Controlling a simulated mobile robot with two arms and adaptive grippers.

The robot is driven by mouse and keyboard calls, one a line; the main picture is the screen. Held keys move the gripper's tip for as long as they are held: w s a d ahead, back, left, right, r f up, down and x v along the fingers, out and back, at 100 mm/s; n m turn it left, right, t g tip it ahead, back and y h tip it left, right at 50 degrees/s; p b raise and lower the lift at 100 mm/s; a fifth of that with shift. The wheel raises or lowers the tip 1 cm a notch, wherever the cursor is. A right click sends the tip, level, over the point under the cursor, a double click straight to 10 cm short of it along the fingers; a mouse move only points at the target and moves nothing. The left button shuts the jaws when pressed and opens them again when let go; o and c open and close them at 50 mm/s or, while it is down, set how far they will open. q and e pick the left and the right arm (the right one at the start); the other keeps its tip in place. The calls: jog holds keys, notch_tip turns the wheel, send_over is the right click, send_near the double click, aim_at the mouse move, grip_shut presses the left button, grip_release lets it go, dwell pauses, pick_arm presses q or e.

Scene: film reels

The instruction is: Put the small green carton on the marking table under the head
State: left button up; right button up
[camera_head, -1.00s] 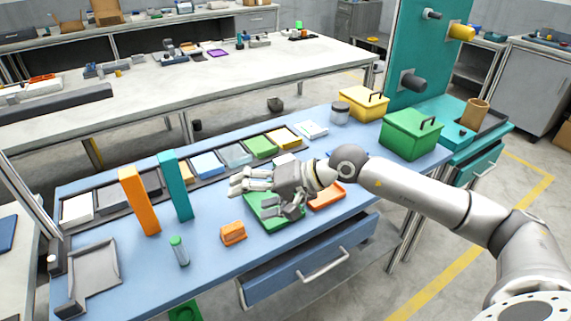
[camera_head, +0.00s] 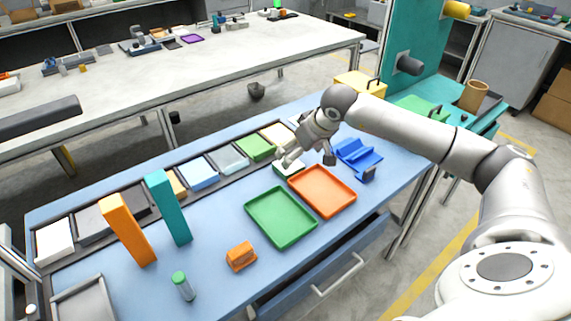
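A small box with a green side and a pale top (camera_head: 288,171), probably the small green carton, lies behind the green and orange trays, partly hidden by my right gripper. My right gripper (camera_head: 305,159) is just above it, with its fingers spread; I cannot tell whether they touch it. A teal upright panel (camera_head: 432,38) carries a dark cylindrical head (camera_head: 409,65). The teal surface (camera_head: 487,122) at the right may be the marking table; my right arm hides part of this area. My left gripper is not in view.
A green tray (camera_head: 281,217), an orange tray (camera_head: 323,191) and a blue holder (camera_head: 358,156) lie near the gripper. Tall orange (camera_head: 128,230) and teal (camera_head: 168,207) blocks stand at left. Yellow (camera_head: 358,84) and green (camera_head: 419,106) lidded boxes lie behind my arm.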

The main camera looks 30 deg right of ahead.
jog(key=shift+x, duration=0.95)
jog(key=shift+w+a+f, duration=0.1)
jog(key=shift+w+f, duration=0.1)
jog(key=shift+f, duration=0.1)
jog(key=p+x, duration=0.1)
jog(key=x, duration=0.4)
jog(key=shift+a, duration=0.15)
jog(key=shift+s, duration=0.1)
jog(key=shift+c, duration=0.3)
jog(key=c, duration=0.5)
jog(key=shift+r, duration=0.1)
jog(key=c, duration=0.7)
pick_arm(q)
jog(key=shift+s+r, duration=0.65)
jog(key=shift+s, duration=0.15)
pick_arm(e)
jog(key=shift+r, duration=0.1)
